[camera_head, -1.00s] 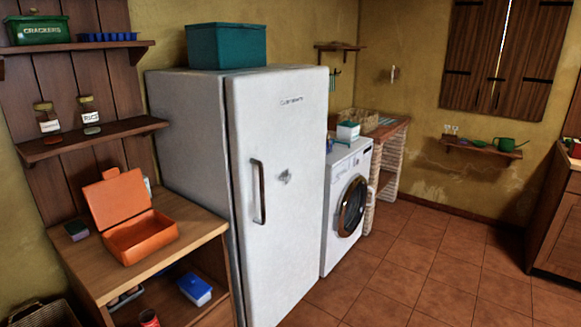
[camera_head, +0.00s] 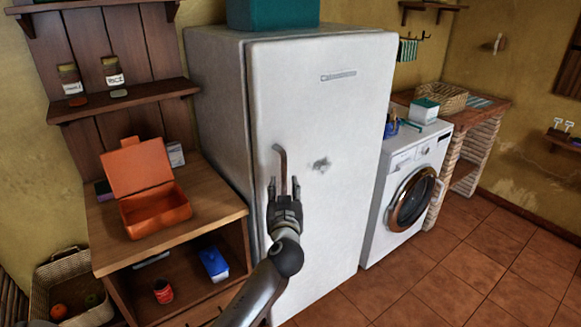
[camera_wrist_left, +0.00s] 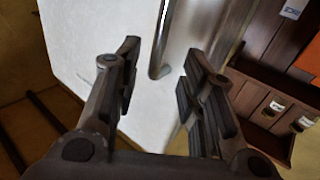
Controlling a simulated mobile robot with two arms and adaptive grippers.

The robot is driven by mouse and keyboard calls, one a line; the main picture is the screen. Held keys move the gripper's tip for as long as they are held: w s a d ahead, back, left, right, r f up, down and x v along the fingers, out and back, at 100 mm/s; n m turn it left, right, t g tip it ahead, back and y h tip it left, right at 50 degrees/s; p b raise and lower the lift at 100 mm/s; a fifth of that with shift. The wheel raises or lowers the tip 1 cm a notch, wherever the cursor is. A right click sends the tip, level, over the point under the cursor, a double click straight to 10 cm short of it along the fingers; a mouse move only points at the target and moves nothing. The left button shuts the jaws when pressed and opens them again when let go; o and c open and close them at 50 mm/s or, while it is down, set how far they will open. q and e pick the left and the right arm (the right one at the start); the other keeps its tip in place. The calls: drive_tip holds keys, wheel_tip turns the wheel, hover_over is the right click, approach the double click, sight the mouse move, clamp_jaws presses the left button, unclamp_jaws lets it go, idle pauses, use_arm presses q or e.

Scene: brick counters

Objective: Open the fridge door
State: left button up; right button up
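The white fridge (camera_head: 330,110) stands in the middle of the head view with its door (camera_head: 345,200) shut. A dark vertical handle (camera_head: 281,160) runs along the left side of the door. My left gripper (camera_head: 284,186) is open in front of the handle's lower part and hides its lower end in the head view. In the left wrist view the gripper (camera_wrist_left: 158,75) has its fingers spread, and the end of the handle (camera_wrist_left: 160,66) shows between them. Neither finger visibly grips the handle. My right gripper is not in view.
A wooden counter (camera_head: 215,208) with an open orange box (camera_head: 155,210) stands left of the fridge. A washing machine (camera_head: 408,190) stands to its right. A teal box (camera_head: 275,12) is on top of the fridge. Tiled floor (camera_head: 450,265) is free at the right front.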

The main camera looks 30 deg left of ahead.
sight(284, 172)
use_arm(q)
drive_tip(key=x, duration=0.3)
drive_tip(key=shift+a+r+p, duration=0.1)
drive_tip(key=shift+r+p, duration=0.1)
drive_tip(key=shift+p, duration=0.15)
drive_tip(key=x, duration=0.2)
drive_tip(key=p+x, duration=0.1)
drive_tip(key=x, duration=0.2)
drive_tip(key=shift+f, duration=0.2)
drive_tip(key=shift+w+a, duration=0.2)
drive_tip(key=shift+w, duration=0.25)
drive_tip(key=shift+w+a, duration=0.1)
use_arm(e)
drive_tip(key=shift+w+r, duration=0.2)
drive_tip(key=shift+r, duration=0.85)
use_arm(q)
clamp_jaws()
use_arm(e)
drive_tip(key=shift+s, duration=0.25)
